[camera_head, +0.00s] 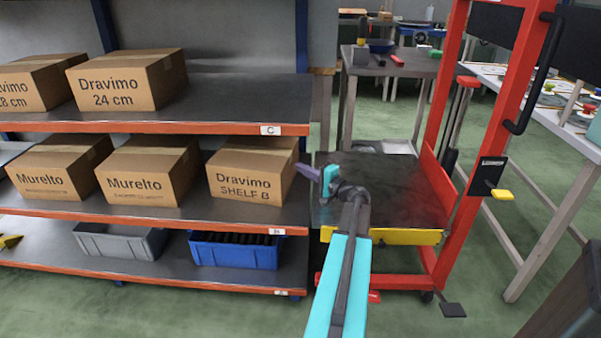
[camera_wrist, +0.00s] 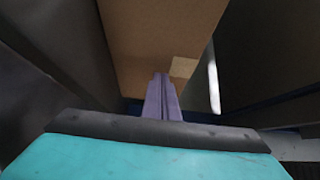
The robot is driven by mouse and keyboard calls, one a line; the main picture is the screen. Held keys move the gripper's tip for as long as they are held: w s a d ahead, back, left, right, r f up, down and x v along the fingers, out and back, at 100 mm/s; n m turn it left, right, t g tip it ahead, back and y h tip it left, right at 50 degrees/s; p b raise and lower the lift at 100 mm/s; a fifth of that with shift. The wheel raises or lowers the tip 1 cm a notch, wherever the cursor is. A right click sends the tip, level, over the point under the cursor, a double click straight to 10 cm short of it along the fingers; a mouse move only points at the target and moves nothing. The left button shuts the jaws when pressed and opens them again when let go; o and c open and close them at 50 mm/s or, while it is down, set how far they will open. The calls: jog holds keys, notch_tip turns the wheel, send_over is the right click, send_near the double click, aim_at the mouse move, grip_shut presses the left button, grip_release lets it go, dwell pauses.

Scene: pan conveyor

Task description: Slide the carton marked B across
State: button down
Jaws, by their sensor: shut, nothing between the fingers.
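The carton marked "Dravimo SHELF B" (camera_head: 243,178) stands at the right end of the middle shelf in the head view. My gripper (camera_head: 303,170) is shut and empty. Its purple fingers point left at the carton's right side, near its rear. In the wrist view the shut fingers (camera_wrist: 162,98) lie in front of the brown carton face (camera_wrist: 155,40), very close to it. I cannot tell whether they touch. A dark lift platform (camera_head: 400,190) with a yellow front edge stands just right of the shelf, under my arm, at roughly the middle shelf's height.
Two Murelto cartons (camera_head: 150,172) stand left on the same shelf (camera_head: 200,217). Dravimo cartons (camera_head: 125,80) are on the shelf above. A grey bin and a blue bin (camera_head: 235,250) sit below. The red lift frame (camera_head: 500,80) rises right of the platform.

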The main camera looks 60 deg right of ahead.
notch_tip(320, 180, up, 14)
jog(key=p, duration=0.4)
jog(key=w+a+p, duration=0.1)
jog(key=w+a, duration=0.3)
jog(key=w, duration=0.1)
jog(key=w+a+p, duration=0.1)
jog(key=w+a, duration=0.3)
jog(key=w, duration=0.2)
jog(key=w+a+p, duration=0.1)
jog(key=w+a, duration=0.3)
jog(key=w, duration=0.2)
jog(key=shift+a+p, duration=0.25)
jog(key=shift+p, duration=0.05)
jog(key=shift+s, duration=0.1)
